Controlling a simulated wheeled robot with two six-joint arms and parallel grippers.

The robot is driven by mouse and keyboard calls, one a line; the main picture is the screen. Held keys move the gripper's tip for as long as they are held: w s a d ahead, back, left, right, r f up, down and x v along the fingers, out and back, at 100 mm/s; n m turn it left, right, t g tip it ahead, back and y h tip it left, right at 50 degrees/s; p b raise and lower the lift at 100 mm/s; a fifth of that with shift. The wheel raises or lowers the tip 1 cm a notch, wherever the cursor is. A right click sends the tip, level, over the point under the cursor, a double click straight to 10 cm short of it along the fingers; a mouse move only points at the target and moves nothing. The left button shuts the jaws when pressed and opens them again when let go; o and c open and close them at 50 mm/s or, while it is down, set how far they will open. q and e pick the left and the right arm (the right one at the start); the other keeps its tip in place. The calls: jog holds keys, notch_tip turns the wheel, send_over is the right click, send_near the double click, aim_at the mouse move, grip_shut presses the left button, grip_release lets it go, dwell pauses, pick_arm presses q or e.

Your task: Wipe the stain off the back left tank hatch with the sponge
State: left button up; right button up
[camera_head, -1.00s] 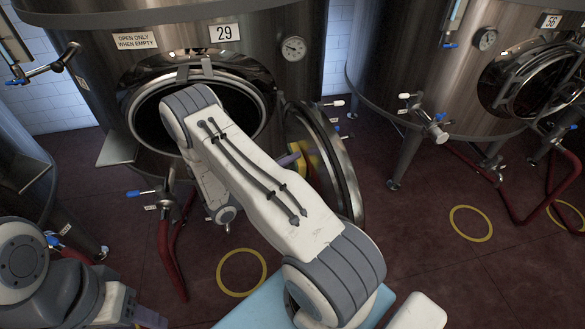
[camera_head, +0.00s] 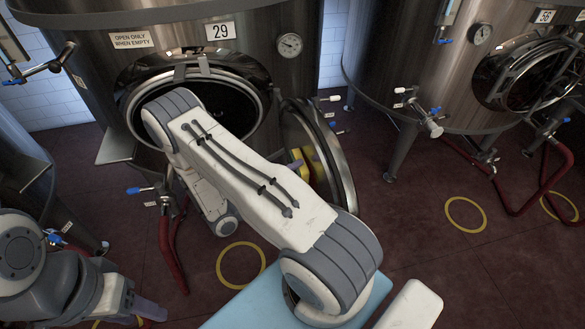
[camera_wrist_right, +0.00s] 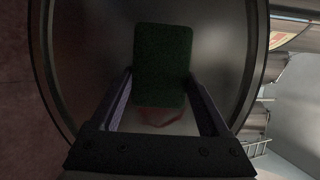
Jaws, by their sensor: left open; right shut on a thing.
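The round hatch door (camera_head: 343,170) of tank 29 stands swung open to the right of its opening. My right gripper (camera_wrist_right: 161,88) is shut on a sponge, whose dark green side (camera_wrist_right: 163,55) faces the wrist camera. The sponge is in front of the door's grey face (camera_wrist_right: 215,50); I cannot tell if it touches. A reddish stain (camera_wrist_right: 170,116) shows just below the sponge, partly covered. In the head view the sponge's yellow part (camera_head: 297,158) shows beside the door, and my forearm hides most of the right gripper. My left gripper (camera_head: 150,310) is open and empty at lower left.
Tank 29 (camera_head: 240,55) has a dark open hatchway behind my right arm. Another tank (camera_head: 400,80) stands at right with red hoses (camera_head: 520,205). Valves with blue handles stick out at left.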

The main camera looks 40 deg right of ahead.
aim_at(290, 161)
jog(key=shift+s+a+p, duration=0.25)
jog(key=shift+s+a, duration=0.4)
jog(key=shift+s, duration=0.8)
jog(key=shift+s+a+p, duration=0.25)
jog(key=shift+s+a, duration=0.35)
jog(key=shift+s, duration=0.85)
jog(key=shift+s+a+p, duration=0.25)
jog(key=shift+s+a, duration=0.4)
jog(key=shift+s, duration=1.2)
